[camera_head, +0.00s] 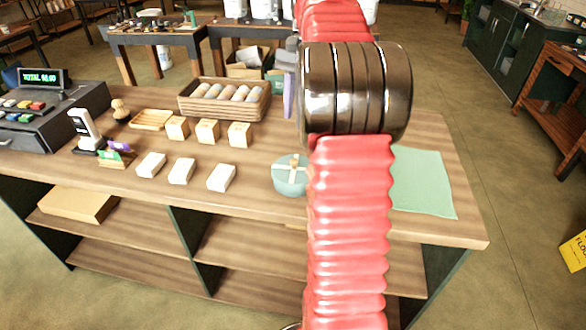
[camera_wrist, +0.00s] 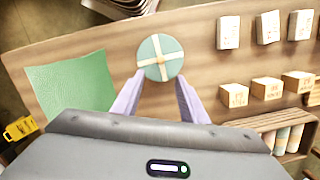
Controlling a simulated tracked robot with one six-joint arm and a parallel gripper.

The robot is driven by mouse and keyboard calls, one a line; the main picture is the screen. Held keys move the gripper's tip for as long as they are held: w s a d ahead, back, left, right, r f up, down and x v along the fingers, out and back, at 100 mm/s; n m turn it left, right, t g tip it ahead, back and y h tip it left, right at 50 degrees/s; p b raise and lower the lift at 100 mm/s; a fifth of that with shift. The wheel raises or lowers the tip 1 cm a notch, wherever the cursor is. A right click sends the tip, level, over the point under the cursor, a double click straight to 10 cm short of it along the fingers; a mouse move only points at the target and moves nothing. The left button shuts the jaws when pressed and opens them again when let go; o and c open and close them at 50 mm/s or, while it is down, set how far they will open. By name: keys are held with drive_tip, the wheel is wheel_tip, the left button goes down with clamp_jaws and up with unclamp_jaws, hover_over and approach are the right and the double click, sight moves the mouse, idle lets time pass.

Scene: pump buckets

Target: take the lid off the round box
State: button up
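The round box (camera_head: 289,184) is teal with a pale cross band on its lid. It stands on the wooden counter, left of my red arm, which may hide part of its right side in the head view. In the wrist view the round lid (camera_wrist: 160,57) shows from above, with a small tan knob or knot at its centre. My gripper (camera_wrist: 158,92) has two pale purple fingers spread apart, one on each side of the box's near edge in the picture. Nothing is between the fingertips. I cannot tell their height over the counter. In the head view my arm hides most of the gripper.
A green mat (camera_head: 421,181) lies on the counter to the right. Several small white boxes (camera_head: 181,171) and tan boxes (camera_head: 207,132) stand to the left. A wooden crate of rolls (camera_head: 225,98) stands behind. A cash register (camera_head: 49,109) fills the left end.

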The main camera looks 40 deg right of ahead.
drive_tip(key=shift+d+f, duration=0.1)
drive_tip(key=shift+d, duration=0.1)
hover_over(294, 160)
drive_tip(key=d, duration=0.1)
drive_tip(key=shift+w+d+f, duration=0.1)
drive_tip(key=shift+f, duration=2.05)
drive_tip(key=shift+d+f, duration=0.1)
drive_tip(key=shift+f, duration=2)
drive_tip(key=shift+a+f, duration=0.25)
drive_tip(key=shift+f, duration=1.05)
drive_tip(key=shift+a+f, duration=0.25)
drive_tip(key=shift+f, duration=1)
drive_tip(key=shift+c, duration=0.3)
clamp_jaws()
